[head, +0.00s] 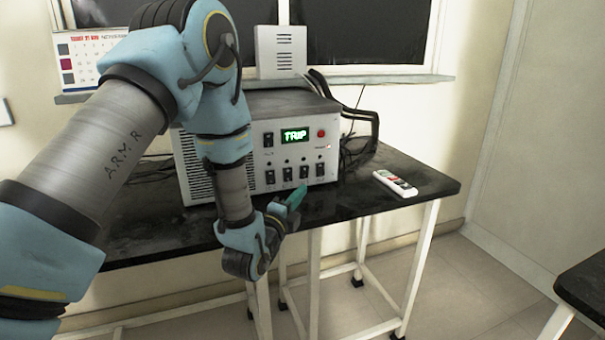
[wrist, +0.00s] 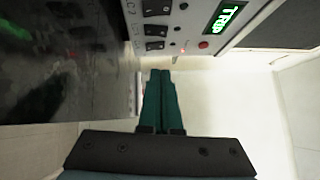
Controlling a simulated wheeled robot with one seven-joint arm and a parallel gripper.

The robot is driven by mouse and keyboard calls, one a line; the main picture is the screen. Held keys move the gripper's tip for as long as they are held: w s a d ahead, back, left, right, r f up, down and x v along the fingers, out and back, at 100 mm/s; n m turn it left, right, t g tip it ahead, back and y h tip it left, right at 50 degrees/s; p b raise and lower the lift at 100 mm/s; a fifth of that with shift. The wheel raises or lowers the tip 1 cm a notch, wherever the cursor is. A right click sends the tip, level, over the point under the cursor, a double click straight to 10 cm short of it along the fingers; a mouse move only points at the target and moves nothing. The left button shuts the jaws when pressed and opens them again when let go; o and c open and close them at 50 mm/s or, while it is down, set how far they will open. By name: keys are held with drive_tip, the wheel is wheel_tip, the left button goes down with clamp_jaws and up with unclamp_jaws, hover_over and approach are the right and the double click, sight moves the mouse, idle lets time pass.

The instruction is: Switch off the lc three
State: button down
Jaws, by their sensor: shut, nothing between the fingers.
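A grey power unit (head: 235,140) stands on the black table, its front panel showing a lit green TRIP display (head: 295,135). A row of black rocker switches runs along the panel's lower part. In the wrist view the panel is turned sideways; one label seems to read LC2, and the switch below it (wrist: 157,29) appears to be LC three, also in the head view (head: 304,172). Its rocker position is too small to tell. My gripper (head: 298,192) is shut and empty, its teal fingers in front of and below the right-hand switches, apparently apart from the panel. The fingertips also show in the wrist view (wrist: 160,73).
A red button (head: 321,133) sits right of the display. A white remote-like device (head: 395,183) lies on the table (head: 430,181) at right. Black cables (head: 360,115) hang beside the unit. A white box (head: 281,50) is behind it. The space before the table is clear.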

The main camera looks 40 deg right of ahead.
sight(308, 168)
drive_tip(key=p+x, duration=0.1)
drive_tip(key=x, duration=0.4)
drive_tip(key=shift+w+d+r, duration=0.15)
drive_tip(key=shift+r, duration=0.05)
drive_tip(key=shift+w+d+r+p, duration=0.15)
drive_tip(key=shift+w+p, duration=0.1)
drive_tip(key=shift+w, duration=0.35)
drive_tip(key=shift+w+d+f+p, duration=0.15)
drive_tip(key=shift+w+p, duration=0.1)
drive_tip(key=shift+w, duration=0.3)
drive_tip(key=shift+w+d+r, duration=0.1)
drive_tip(key=shift+w+d, duration=0.2)
drive_tip(key=shift+w, duration=0.3)
drive_tip(key=shift+w+b, duration=0.15)
drive_tip(key=shift+b, duration=0.25)
drive_tip(key=shift+w+d+r, duration=0.1)
drive_tip(key=shift+r, duration=0.05)
